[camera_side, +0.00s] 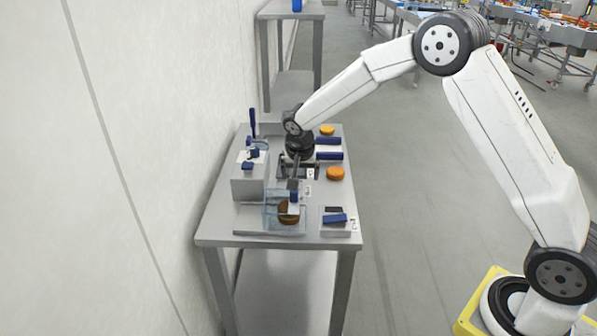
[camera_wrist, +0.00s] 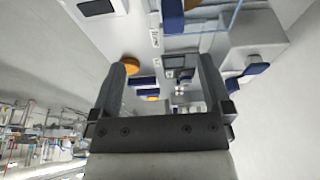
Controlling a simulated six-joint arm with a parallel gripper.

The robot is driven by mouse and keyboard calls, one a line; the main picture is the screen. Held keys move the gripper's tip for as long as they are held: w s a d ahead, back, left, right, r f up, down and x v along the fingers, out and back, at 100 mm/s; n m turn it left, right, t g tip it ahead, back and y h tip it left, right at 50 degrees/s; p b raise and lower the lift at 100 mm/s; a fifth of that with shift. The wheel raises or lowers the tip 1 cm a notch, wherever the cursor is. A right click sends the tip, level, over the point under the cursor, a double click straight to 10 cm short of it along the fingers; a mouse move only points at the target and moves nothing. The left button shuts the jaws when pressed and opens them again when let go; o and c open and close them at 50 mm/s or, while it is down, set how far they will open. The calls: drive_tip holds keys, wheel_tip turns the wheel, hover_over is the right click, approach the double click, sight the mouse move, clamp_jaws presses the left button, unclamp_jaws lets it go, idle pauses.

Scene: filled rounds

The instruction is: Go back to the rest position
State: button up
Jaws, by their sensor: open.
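My gripper (camera_side: 294,184) hangs from the white arm over the middle of the metal table (camera_side: 215,225), just behind the clear box. In the wrist view my gripper (camera_wrist: 165,75) shows two dark fingers spread wide, with nothing held between them. Below and beyond the fingers lie blue-handled parts and orange rounds. Exact height above the table is hard to tell.
A clear bluish box (camera_side: 271,212) with a brown round (camera_side: 288,213) stands at the table's front. Orange rounds (camera_side: 335,174) (camera_side: 327,130) lie along the right side. A blue-topped block (camera_side: 335,220) stands front right. A grey block (camera_side: 247,185) stands left, near the wall. Floor to the right is open.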

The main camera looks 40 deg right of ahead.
drive_tip(key=s+a+r+n+y, duration=0.1)
drive_tip(key=s+n, duration=0.3)
drive_tip(key=s, duration=0.9)
drive_tip(key=s+a+r+n+y, duration=0.1)
drive_tip(key=s+n, duration=0.4)
drive_tip(key=s, duration=0.7)
drive_tip(key=shift+s+a+r, duration=0.3)
drive_tip(key=shift+s+a, duration=0.05)
drive_tip(key=shift+a, duration=0.15)
drive_tip(key=shift+w, duration=0.1)
drive_tip(key=shift+w+d+f+m+g, duration=0.1)
drive_tip(key=shift+w+d+m+g, duration=0.25)
drive_tip(key=shift+w+m, duration=2.65)
drive_tip(key=shift+w+d+f+g, duration=0.1)
drive_tip(key=shift+w+d+g, duration=0.3)
drive_tip(key=shift+w, duration=5.5)
drive_tip(key=shift+w+d+m+g, duration=0.35)
drive_tip(key=shift+w+m, duration=1.15)
drive_tip(key=shift+w, duration=2.95)
drive_tip(key=shift+a+f, duration=0.15)
drive_tip(key=shift+f, duration=0.05)
